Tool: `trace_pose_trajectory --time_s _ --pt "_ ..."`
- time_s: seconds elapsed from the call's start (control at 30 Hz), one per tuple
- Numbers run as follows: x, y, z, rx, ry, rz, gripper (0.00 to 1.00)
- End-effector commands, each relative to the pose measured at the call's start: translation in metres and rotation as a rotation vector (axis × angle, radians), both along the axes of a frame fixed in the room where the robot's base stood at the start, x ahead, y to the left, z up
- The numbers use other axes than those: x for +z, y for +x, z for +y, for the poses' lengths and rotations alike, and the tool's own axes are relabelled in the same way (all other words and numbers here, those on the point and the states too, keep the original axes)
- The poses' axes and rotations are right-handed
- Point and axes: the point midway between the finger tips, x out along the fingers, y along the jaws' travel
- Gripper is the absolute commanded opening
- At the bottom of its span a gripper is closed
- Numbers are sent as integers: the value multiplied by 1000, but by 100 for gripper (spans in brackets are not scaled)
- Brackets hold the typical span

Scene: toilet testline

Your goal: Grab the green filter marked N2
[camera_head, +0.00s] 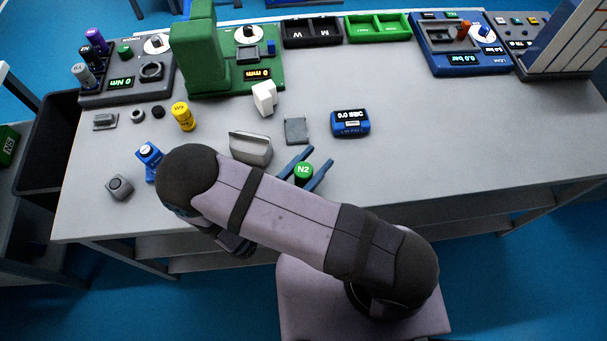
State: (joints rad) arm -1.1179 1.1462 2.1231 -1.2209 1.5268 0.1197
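The green filter marked N2 (303,170) stands upright near the front middle of the table, its round labelled top facing up. My gripper (322,154) reaches out from behind my arm, with one blue finger on each side of the filter. The fingertips extend a little past it. The filter looks very close to both fingers, but I cannot tell whether they touch it. My arm hides the gripper's base and the table just in front of it.
A grey holder (250,147), a grey plate (296,130) and a blue timer-like box (350,123) lie just beyond the gripper. A yellow filter (183,116) stands to the left. Test stations line the back edge.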

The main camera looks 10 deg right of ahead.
Motion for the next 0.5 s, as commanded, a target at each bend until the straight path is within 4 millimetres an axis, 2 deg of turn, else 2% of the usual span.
trace_pose_trajectory --time_s 0.03,0.1,0.5 --pt "0 0 0 0 0 0 25" --pt "0 0 0 0 0 0 10" --pt "2 0 0 0 1 -1 10"
